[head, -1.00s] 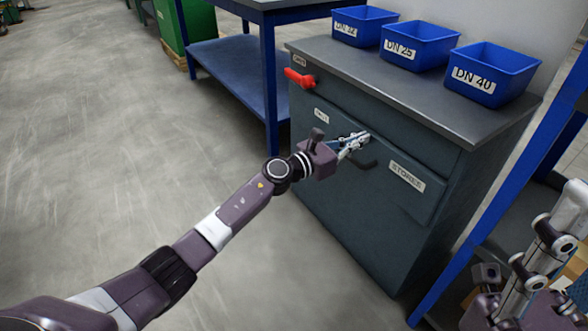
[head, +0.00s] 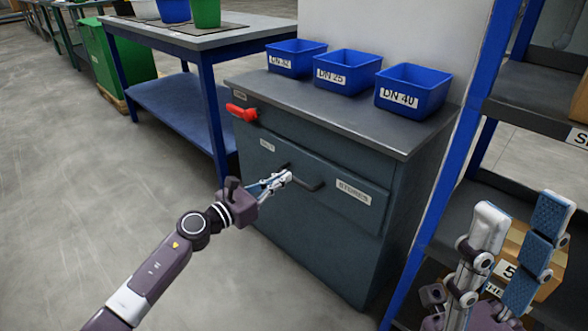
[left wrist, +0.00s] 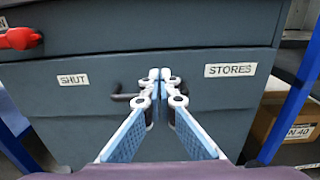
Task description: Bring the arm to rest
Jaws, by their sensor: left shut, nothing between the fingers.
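My left gripper (head: 288,177) is shut and empty, in front of the dark grey cabinet (head: 300,235). In the left wrist view my left gripper (left wrist: 160,75) has its fingertips together, pointing at the drawer front between the SHUT label (left wrist: 73,79) and the STORES label (left wrist: 230,70). The dark bar handle (head: 314,186) is close to the fingertips; the fingers partly cover it in the left wrist view, and I cannot tell if they touch. My right gripper (head: 518,245) is at the lower right, fingers apart and empty.
A red handle (head: 242,112) sticks out at the cabinet's upper left. Blue bins, among them the DN 40 bin (head: 412,92), stand on its top. A blue-framed shelf (head: 448,170) with boxes is at the right, near my right gripper. The floor at left (head: 70,190) is clear.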

